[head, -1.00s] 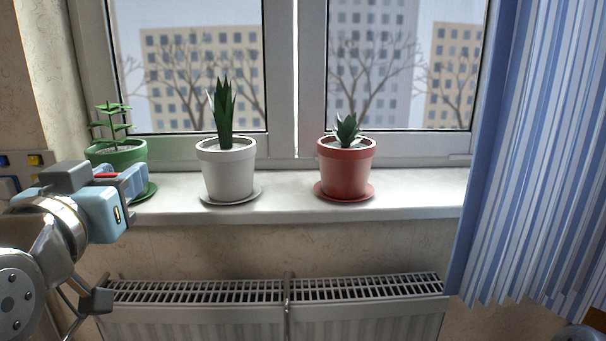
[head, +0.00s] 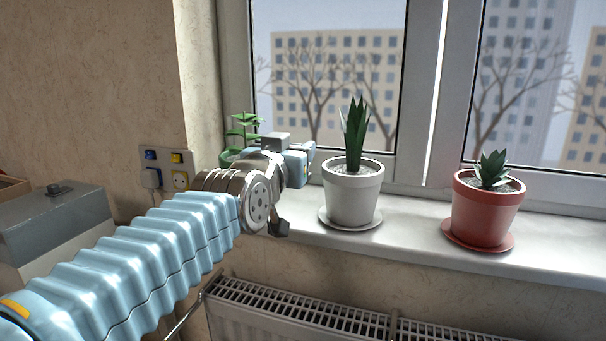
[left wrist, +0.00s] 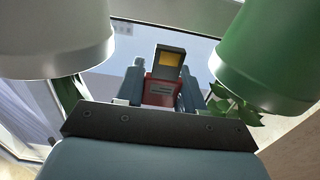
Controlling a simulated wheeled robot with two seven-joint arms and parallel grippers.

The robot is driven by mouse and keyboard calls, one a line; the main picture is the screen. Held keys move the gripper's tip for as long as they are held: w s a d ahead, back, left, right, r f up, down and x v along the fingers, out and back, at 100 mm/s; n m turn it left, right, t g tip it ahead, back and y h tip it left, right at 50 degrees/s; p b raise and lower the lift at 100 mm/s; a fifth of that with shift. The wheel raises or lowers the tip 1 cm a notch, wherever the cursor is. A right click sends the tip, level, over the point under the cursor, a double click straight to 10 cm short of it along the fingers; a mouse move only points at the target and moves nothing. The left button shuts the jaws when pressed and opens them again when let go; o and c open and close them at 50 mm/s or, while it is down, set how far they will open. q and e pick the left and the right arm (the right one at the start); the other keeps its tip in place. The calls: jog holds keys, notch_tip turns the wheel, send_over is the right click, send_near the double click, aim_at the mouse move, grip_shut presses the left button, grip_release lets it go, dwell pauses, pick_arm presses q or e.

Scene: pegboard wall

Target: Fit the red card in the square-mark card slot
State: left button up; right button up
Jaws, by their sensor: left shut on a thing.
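My left gripper (head: 303,158) is at the windowsill, between the green potted plant and the white pot in the head view. In the left wrist view it is shut on the red card (left wrist: 160,92), which sits between its two blue-grey fingers. A dark piece with a yellow patch (left wrist: 170,61) shows at the far end of the card; I cannot tell whether it is part of it. The card cannot be made out in the head view. No square-mark card slot can be recognised in either view. My right gripper is not in view.
A white pot (head: 352,196) and a red pot (head: 485,212) stand on the sill (head: 400,232); a green pot (left wrist: 268,60) is close beside the gripper. A wall panel (head: 165,160) with blue and yellow fittings and a grey box (head: 60,222) are left. A radiator (head: 300,310) is below.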

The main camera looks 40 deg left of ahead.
pick_arm(q)
jog(key=w, duration=0.1)
jog(key=w+f, duration=0.1)
jog(key=w+a, duration=0.1)
jog(key=shift+f, duration=0.35)
notch_tip(320, 180, down, 5)
jog(key=shift+d+r, duration=0.1)
jog(key=shift+r, duration=0.05)
jog(key=shift+w+f+p, duration=0.2)
jog(key=shift+w+p, duration=0.05)
jog(key=shift+p, duration=0.15)
jog(key=shift+w+f, duration=0.1)
jog(key=shift+f, duration=0.05)
jog(key=shift+f+b, duration=0.15)
jog(key=shift+b, duration=0.2)
jog(key=o, duration=1)
